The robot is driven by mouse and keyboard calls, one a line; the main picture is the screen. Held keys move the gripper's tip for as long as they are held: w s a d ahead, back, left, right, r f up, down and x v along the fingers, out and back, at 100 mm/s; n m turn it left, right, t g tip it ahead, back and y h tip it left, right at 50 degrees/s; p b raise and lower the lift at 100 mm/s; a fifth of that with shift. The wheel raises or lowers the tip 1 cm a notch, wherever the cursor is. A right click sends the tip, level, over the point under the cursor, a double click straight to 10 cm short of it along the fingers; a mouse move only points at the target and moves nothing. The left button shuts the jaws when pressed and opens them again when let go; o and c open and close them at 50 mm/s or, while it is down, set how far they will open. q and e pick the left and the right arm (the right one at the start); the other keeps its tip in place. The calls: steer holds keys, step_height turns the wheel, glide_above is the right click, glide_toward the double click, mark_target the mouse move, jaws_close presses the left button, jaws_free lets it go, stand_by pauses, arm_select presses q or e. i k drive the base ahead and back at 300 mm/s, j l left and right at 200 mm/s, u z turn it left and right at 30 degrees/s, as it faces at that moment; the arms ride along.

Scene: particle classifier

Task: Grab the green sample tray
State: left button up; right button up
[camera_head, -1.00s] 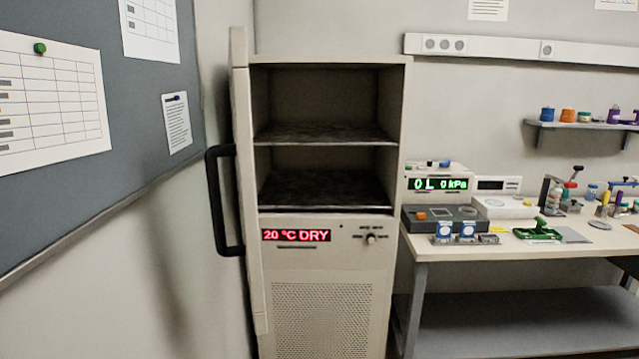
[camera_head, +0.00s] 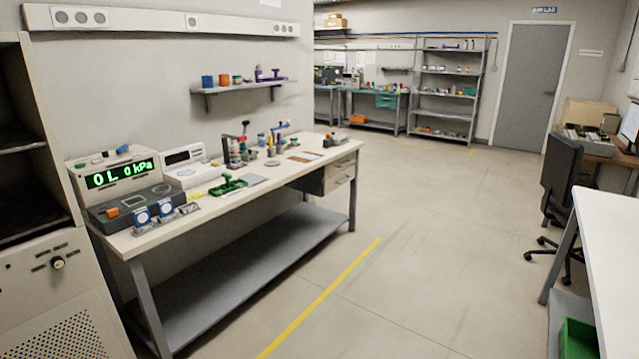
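A small green tray-like item (camera_head: 228,187) with a raised upright part, which looks like the green sample tray, sits on the workbench (camera_head: 135,243) along the left wall. It lies right of the dark grey device and in front of a white instrument. Its details are too small to tell. A green bin (camera_head: 578,341) also shows at the lower right, under the white table, cut by the frame edge. Neither of my grippers is in view.
The oven cabinet (camera_head: 45,270) stands at the left edge, next to the bench. A dark grey device (camera_head: 125,214) with blue-and-white round parts is at the bench's near end. A white table (camera_head: 610,240) and office chair (camera_head: 560,180) are at right. Open floor (camera_head: 430,270) lies between.

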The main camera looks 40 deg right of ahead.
mark_target(229, 186)
steer(key=z, duration=0.75)
